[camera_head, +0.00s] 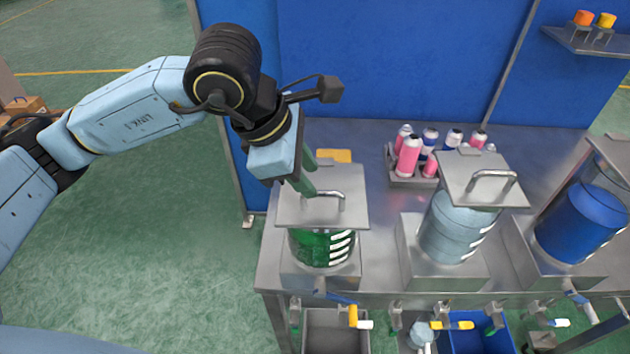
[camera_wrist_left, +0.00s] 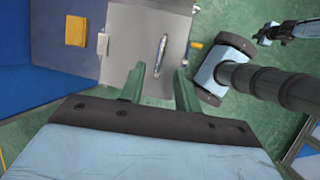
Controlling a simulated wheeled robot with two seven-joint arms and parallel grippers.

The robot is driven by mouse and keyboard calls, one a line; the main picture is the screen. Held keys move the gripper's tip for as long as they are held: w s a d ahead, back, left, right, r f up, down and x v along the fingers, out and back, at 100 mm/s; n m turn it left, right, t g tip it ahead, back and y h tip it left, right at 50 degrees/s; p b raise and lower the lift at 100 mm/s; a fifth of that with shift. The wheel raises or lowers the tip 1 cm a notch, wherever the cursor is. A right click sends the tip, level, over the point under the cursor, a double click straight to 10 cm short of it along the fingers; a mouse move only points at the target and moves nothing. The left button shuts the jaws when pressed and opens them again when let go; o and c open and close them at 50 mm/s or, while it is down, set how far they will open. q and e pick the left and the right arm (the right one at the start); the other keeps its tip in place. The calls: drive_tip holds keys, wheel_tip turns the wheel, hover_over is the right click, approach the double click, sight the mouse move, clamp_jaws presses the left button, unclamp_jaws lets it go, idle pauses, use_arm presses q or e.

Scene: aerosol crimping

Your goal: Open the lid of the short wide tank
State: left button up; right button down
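A green tank (camera_head: 322,247) stands at the left end of the metal bench, under a flat square grey lid (camera_head: 345,215) with a bar handle (camera_head: 325,197). The lid lies flat and closed. My left gripper (camera_head: 308,176) hangs just above the lid, near the handle; its green fingers partly overlap the handle in the head view. In the left wrist view the left gripper (camera_wrist_left: 160,86) has its two fingers apart with nothing between them. The handle (camera_wrist_left: 161,55) shows ahead of the fingertips on the lid (camera_wrist_left: 140,30).
A light blue tank (camera_head: 452,230) with a handled lid (camera_head: 482,180) and a blue tank (camera_head: 582,225) stand to the right. A rack of pink and blue cans (camera_head: 410,157) sits behind. A yellow block (camera_head: 334,155) lies behind the green tank. A blue wall (camera_head: 400,60) backs the bench.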

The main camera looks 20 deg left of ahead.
sight(321, 192)
use_arm(q)
drive_tip(key=shift+x, duration=1.85)
clamp_jaws()
